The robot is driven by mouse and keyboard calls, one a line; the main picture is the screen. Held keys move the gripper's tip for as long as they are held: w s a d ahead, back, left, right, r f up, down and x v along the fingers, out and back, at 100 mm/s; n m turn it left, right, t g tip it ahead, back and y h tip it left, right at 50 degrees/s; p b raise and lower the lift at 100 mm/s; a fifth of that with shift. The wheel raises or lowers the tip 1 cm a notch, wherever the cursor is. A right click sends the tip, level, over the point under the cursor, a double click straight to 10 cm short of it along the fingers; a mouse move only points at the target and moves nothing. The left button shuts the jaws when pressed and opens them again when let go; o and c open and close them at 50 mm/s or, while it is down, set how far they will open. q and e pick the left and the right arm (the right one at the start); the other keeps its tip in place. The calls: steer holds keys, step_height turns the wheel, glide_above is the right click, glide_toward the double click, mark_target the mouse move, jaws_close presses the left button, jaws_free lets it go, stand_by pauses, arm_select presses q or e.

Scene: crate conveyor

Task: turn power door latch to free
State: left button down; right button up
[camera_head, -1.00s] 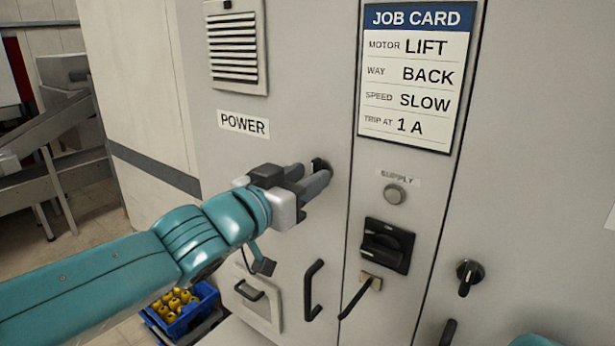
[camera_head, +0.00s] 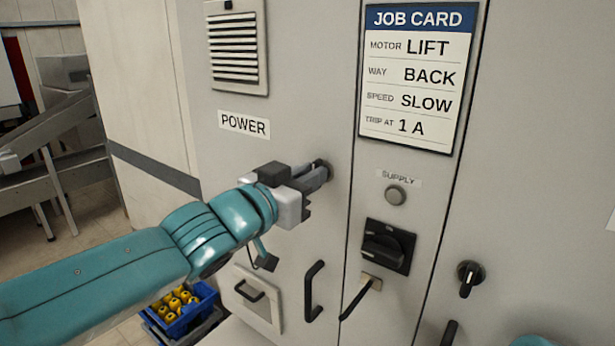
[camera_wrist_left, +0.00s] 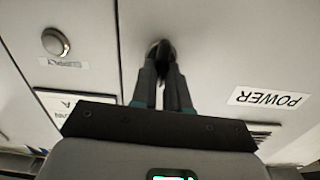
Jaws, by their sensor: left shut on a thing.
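The power door (camera_head: 225,180) is a grey cabinet panel with a POWER label (camera_head: 243,124). Its small dark round latch (camera_head: 328,168) sits near the door's right edge. My left gripper (camera_head: 322,174) reaches in from the left and its fingers are shut on the latch. In the left wrist view the fingers (camera_wrist_left: 162,75) close on the dark latch (camera_wrist_left: 161,48), which they partly hide. I cannot tell the latch's exact angle. My right gripper is not in view.
A black door handle (camera_head: 314,291) is below the latch. To the right are a SUPPLY button (camera_head: 395,195), a black rotary switch (camera_head: 387,246) and another latch (camera_head: 469,277). A job card (camera_head: 412,75) hangs above. A blue crate (camera_head: 183,314) of yellow items is at lower left.

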arm_select(q)
steer(key=shift+s+d+f+m+b, duration=0.1)
steer(key=shift+m+b, duration=0.4)
steer(key=shift+m, duration=2.35)
steer(key=shift+d+f+m+b, duration=0.1)
steer(key=shift+m+b, duration=0.35)
steer(key=shift+m, duration=2.45)
steer(key=shift+s+f+m+b, duration=0.1)
steer(key=shift+m+b, duration=0.4)
steer(key=shift+m, duration=2.35)
steer(key=c, duration=1.1)
jaws_free()
steer(key=shift+w, duration=0.15)
steer(key=p+v, duration=0.1)
steer(key=v, duration=1.5)
steer(key=shift+a+p, duration=0.1)
steer(key=shift+p, duration=0.25)
